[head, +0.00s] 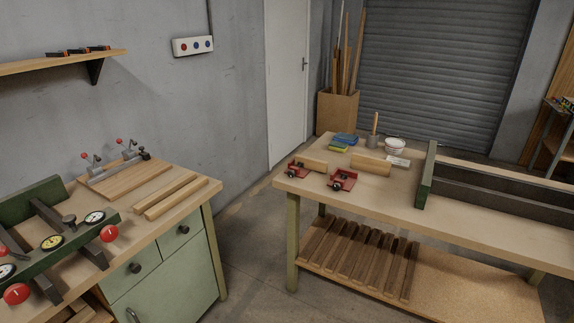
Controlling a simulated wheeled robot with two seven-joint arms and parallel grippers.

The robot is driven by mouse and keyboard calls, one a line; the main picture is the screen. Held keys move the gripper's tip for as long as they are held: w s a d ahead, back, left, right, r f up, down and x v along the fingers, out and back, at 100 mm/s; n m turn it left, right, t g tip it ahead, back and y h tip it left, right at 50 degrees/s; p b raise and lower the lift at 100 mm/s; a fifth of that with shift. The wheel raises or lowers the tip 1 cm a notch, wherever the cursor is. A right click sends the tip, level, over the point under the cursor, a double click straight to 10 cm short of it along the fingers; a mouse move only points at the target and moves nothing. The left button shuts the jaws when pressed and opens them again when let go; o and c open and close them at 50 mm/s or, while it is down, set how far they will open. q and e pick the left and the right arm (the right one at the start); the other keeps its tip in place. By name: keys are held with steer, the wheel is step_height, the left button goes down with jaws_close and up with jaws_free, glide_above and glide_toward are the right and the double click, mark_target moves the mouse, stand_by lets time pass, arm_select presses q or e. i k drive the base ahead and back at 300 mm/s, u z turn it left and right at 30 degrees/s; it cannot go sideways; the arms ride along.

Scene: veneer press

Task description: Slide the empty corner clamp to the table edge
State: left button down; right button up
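Two red corner clamps sit on the right-hand wooden table (400,197). One clamp (297,170) is near the table's left corner, with a wood piece (314,163) close behind it. The other clamp (342,181) is a little to the right and close to the front edge, with a larger wood block (371,166) behind it. At this size I cannot tell whether either clamp grips wood, so I cannot tell which is empty. Neither of my grippers is in view.
Blue and yellow pads (344,141), a pot with a brush (373,139) and a white tub (394,145) stand behind the clamps. A green-ended trough (426,175) bounds the right. A left bench (160,215) holds a press with gauges. Open floor lies between.

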mark_target(346, 184)
steer(key=u, duration=0.3)
steer(key=i, duration=2.85)
steer(key=z, duration=2.25)
